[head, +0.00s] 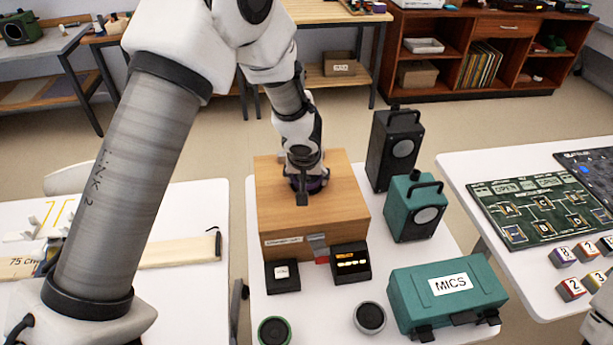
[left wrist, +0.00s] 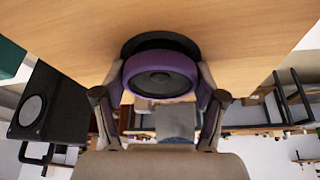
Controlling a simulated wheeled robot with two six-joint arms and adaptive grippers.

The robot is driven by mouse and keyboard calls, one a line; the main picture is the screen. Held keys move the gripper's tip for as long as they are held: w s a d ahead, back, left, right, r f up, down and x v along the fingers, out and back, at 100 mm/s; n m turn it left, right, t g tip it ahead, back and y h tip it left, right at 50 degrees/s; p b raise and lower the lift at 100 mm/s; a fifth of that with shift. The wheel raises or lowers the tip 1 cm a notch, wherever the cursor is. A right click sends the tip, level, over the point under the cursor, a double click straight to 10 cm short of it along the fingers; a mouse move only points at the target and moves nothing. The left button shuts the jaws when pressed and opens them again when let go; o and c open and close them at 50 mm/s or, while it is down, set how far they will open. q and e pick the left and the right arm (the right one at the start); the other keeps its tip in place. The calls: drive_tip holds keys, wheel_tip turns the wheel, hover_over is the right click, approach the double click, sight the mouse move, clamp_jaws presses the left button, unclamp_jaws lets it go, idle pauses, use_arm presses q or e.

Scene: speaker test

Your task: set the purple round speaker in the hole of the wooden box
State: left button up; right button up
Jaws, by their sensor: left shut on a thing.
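The wooden box (head: 335,213) stands on the middle table, with a label on its front. My left gripper (head: 304,183) is over its top, shut on the purple round speaker (head: 318,186), which is mostly hidden behind the fingers. In the left wrist view the purple speaker (left wrist: 162,66) is between the two fingers, its dark cone facing the camera. The black round hole (left wrist: 158,39) in the box's wooden face shows as a dark crescent behind the speaker, which overlaps it. I cannot tell whether the speaker touches the hole's rim. My right gripper is not in view.
A black speaker (head: 379,158) and a teal speaker (head: 405,219) stand right of the box. A teal MICS case (head: 433,303), two small black boxes, a green round speaker (head: 274,331) and a grey round speaker (head: 370,318) are in front.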

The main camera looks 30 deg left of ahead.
use_arm(q)
drive_tip(key=o, duration=1.5)
drive_tip(key=shift+s+d+f, duration=0.1)
drive_tip(key=shift+s+f, duration=0.2)
drive_tip(key=shift+f, duration=0.2)
drive_tip(key=shift+o, duration=0.2)
drive_tip(key=shift+w, duration=0.15)
drive_tip(key=shift+r, duration=0.2)
drive_tip(key=shift+r, duration=0.2)
drive_tip(key=v, duration=1.1)
drive_tip(key=shift+r, duration=0.2)
